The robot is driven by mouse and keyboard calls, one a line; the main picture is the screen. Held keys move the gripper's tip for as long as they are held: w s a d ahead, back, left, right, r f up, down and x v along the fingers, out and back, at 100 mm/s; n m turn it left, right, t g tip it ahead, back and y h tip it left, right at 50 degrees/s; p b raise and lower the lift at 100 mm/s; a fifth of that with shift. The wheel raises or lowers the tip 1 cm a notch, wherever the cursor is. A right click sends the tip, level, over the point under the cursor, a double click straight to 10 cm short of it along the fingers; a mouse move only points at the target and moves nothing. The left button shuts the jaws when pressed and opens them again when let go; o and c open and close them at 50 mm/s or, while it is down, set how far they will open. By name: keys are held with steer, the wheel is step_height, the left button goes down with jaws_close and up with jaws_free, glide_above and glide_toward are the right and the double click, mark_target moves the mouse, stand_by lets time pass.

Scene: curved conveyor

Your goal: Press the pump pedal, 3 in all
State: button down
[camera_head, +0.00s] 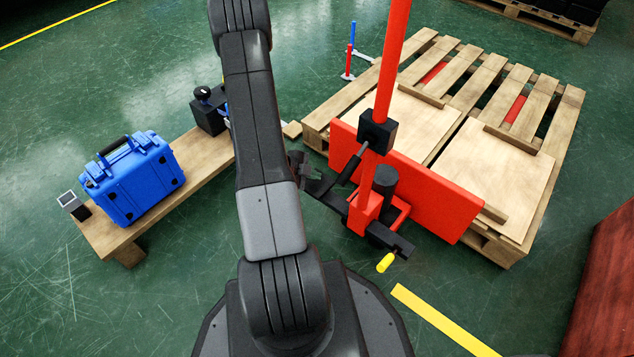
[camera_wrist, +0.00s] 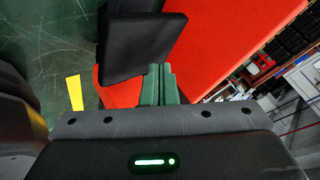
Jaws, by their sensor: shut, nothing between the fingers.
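My gripper (camera_wrist: 160,85) shows in the wrist view with green fingers together and empty. A black block (camera_wrist: 140,40) is just beyond the fingertips, with the red panel (camera_wrist: 235,35) to the right. Whether the fingers touch the block cannot be told. In the head view my arm largely hides the gripper.
The wooden pallet (camera_head: 475,75) lies behind the machine. A blue case (camera_head: 132,180) stands on a low wooden bench (camera_head: 195,165) at left. A yellow floor stripe (camera_head: 440,318) runs at lower right, near a dark red object (camera_head: 605,285). Green floor is open at far left.

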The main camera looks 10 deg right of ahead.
mark_target(315, 183)
steer(key=shift+f, duration=0.1)
stand_by(0.7)
steer(key=shift+f, duration=0.35)
steer(key=shift+f+b, duration=1.2)
steer(key=shift+f, duration=0.4)
stand_by(1.3)
steer(key=shift+r, duration=0.15)
steer(key=shift+r+p, duration=1.75)
steer(key=shift+r, duration=0.15)
steer(key=shift+r, duration=0.1)
step_height(315, 183, up, 5)
steer(key=p, duration=0.4)
